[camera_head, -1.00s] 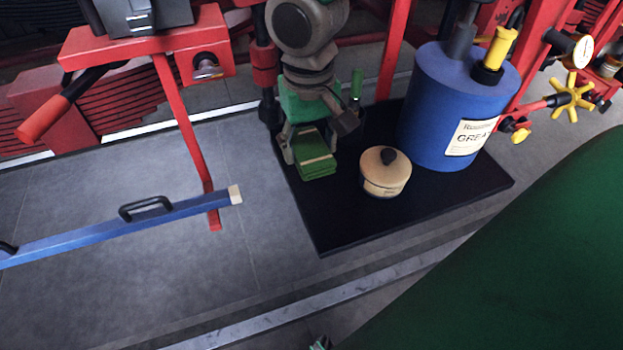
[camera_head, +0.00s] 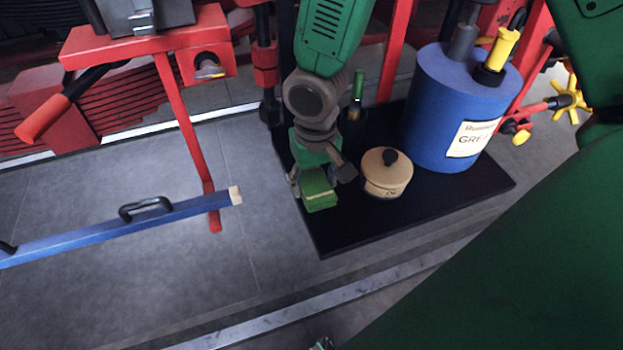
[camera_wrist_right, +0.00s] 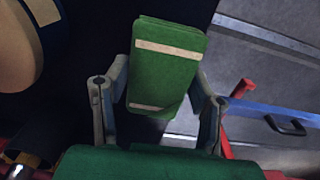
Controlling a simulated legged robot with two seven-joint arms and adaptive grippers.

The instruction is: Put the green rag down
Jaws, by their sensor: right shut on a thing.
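The green rag (camera_head: 318,189) is a folded green block with pale stripes. It is in my right gripper (camera_head: 320,180), over the left part of the black mat (camera_head: 335,236). In the right wrist view the rag (camera_wrist_right: 166,65) lies between the two fingers of the right gripper (camera_wrist_right: 160,98), which is shut on it. I cannot tell whether the rag touches the mat. My left gripper does not show.
A round tan tin (camera_head: 385,178) with a dark knob stands just right of the rag. A blue grease drum (camera_head: 440,110) stands behind it. A green bottle (camera_head: 356,95) is behind the gripper. A blue bar (camera_head: 90,232) with black handles lies left.

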